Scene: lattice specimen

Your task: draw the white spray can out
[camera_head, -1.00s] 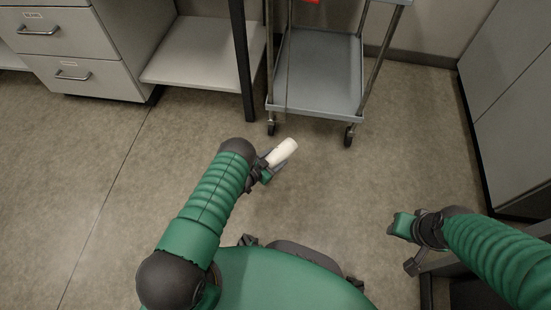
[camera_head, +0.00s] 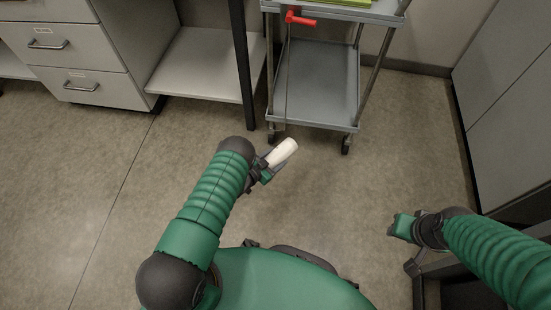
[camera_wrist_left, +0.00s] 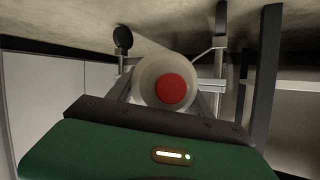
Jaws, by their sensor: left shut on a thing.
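The white spray can (camera_head: 283,152) is in my left gripper (camera_head: 268,167), held above the floor in the middle of the head view. It lies tilted, pointing up and to the right. The left wrist view shows one round end of the can (camera_wrist_left: 147,81), with a red disc in its middle. My left gripper is shut on the can; its fingers are partly hidden in the head view. My right gripper (camera_head: 400,226) is at the lower right, apart from everything; whether its jaws are open is not clear.
A grey wheeled cart (camera_head: 315,90) stands ahead, with a red-handled thing (camera_head: 300,18) at its upper shelf. A desk with a low shelf (camera_head: 205,70) and a drawer cabinet (camera_head: 75,62) are at the left. A grey cabinet (camera_head: 508,95) stands right. The floor (camera_head: 390,130) between is clear.

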